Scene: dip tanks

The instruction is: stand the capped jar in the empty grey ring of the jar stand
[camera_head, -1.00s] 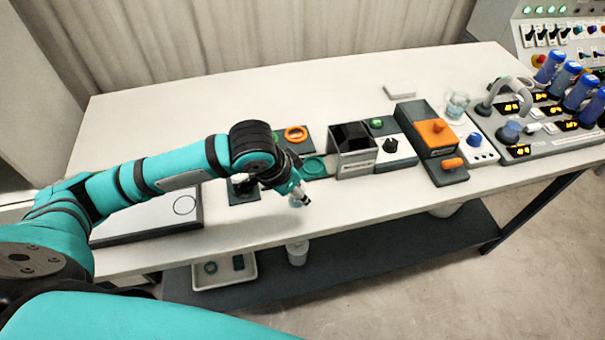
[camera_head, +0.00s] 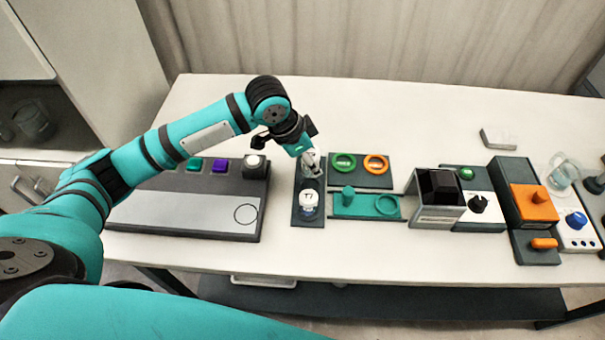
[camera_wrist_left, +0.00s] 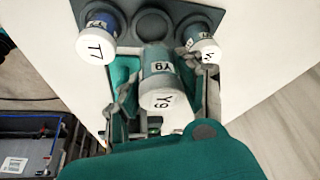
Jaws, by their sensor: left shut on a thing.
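My left gripper (camera_head: 311,163) is over the back part of the dark jar stand (camera_head: 308,219). In the left wrist view the gripper (camera_wrist_left: 157,82) is shut on the capped jar (camera_wrist_left: 158,72), which has a white cap and Y9 labels. Beyond it on the stand (camera_wrist_left: 182,10) is the empty grey ring (camera_wrist_left: 152,25), between two white-capped jars. One is the T7 jar (camera_wrist_left: 96,42); it also shows in the head view (camera_head: 309,199). The other jar (camera_wrist_left: 204,50) is partly behind a finger. I cannot tell whether the held jar touches the stand. My right gripper is out of view.
A grey panel (camera_head: 190,213) with coloured buttons lies left of the stand. Right of it are a plate with green and orange rings (camera_head: 360,178), a teal tray (camera_head: 367,213) and a black-topped box (camera_head: 437,210).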

